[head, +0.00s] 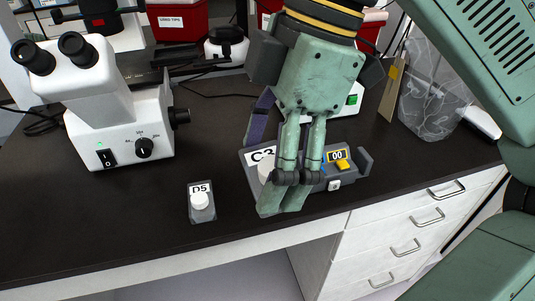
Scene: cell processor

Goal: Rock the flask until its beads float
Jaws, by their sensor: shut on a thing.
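A flask labelled C3 (262,155) with a white cap shows just left of my gripper's fingers. The fingers hide much of it. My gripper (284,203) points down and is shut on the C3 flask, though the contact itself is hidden. A grey device (363,161) sits behind and to the right of the fingers, with a small display (337,155) reading 00 and a yellow button (343,165). I cannot tell whether the flask touches the device. No beads can be made out.
A second flask labelled D5 (201,203), with a white cap, is on the dark bench (110,220) to the left. A white microscope (120,105) stands at left. Red bins (178,20) are at the back, and a clear bag (430,105) is at right. The bench's front left is clear.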

